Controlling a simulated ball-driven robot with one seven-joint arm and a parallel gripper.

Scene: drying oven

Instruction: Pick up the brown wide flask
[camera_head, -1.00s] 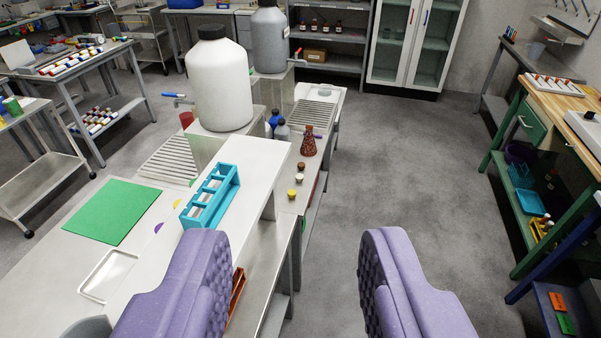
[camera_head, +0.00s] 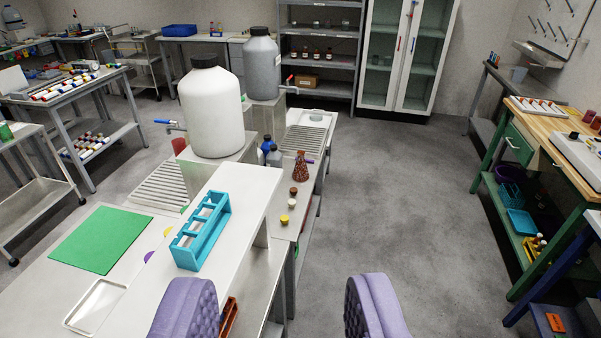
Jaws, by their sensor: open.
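The brown wide flask (camera_head: 301,168) is a small reddish-brown conical vessel with a dark top. It stands upright on the bench's lower level, near its right edge and beyond the blue rack. My gripper (camera_head: 278,315) shows as two purple padded fingers at the bottom of the picture. It is open with nothing between the fingers. It is well short of the flask, with the flask ahead and slightly right of its middle.
A blue rack (camera_head: 201,232) stands on the raised white shelf left of the flask. Small capped bottles (camera_head: 274,157) and a large white jug (camera_head: 212,112) are near the flask. Small capped vials (camera_head: 284,219) stand on this side of it. The floor to the right is clear.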

